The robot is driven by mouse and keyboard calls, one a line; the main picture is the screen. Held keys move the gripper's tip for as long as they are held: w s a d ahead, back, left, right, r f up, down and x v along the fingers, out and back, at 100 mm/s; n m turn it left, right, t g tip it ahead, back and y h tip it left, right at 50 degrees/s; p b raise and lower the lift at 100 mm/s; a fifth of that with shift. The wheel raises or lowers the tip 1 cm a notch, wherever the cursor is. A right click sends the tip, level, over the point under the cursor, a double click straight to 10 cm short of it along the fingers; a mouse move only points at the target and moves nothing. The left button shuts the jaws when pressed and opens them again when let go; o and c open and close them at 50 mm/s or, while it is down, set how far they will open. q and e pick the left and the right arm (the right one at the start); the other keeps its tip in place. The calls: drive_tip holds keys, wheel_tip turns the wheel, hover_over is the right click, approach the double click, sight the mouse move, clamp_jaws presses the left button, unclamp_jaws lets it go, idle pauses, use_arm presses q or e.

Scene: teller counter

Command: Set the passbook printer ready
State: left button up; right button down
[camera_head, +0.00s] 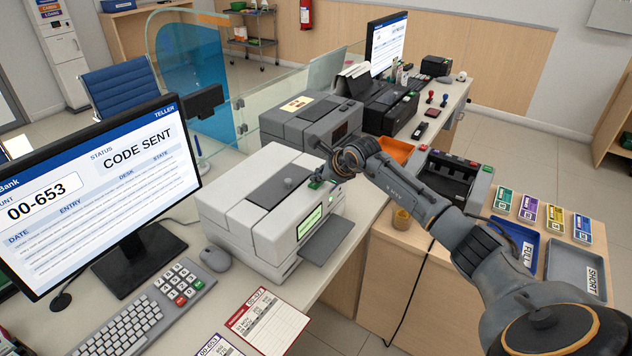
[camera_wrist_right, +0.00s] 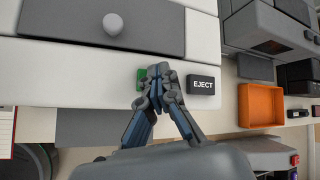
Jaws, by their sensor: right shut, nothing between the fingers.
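The passbook printer (camera_head: 245,222) is a white and grey machine on the counter, with a lit green display (camera_head: 310,222) and a grey front tray (camera_head: 327,242). My right gripper (camera_head: 322,180) is shut and empty at the printer's front top edge. In the right wrist view its fingertips (camera_wrist_right: 158,76) are over or beside a green button (camera_wrist_right: 141,78), which they partly hide; I cannot tell whether they touch it. A black EJECT button (camera_wrist_right: 203,84) is just right of the fingers. A red-edged passbook (camera_head: 275,322) lies in front of the printer. My left gripper is out of view.
The monitor (camera_head: 100,185) at left reads "CODE SENT" and "00-653". A keyboard (camera_head: 135,318), mouse (camera_head: 216,257) and second passbook (camera_head: 218,347) lie nearby. Another grey machine (camera_head: 300,122) stands behind; an orange tray (camera_head: 398,150) and blue FULL tray (camera_head: 517,243) are right.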

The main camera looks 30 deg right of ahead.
sight(318, 184)
drive_tip(key=shift+r+p, duration=0.3)
drive_tip(key=shift+r, duration=0.5)
drive_tip(key=shift+r+p, duration=1.3)
drive_tip(key=shift+r, duration=1.25)
drive_tip(key=shift+f, duration=0.1)
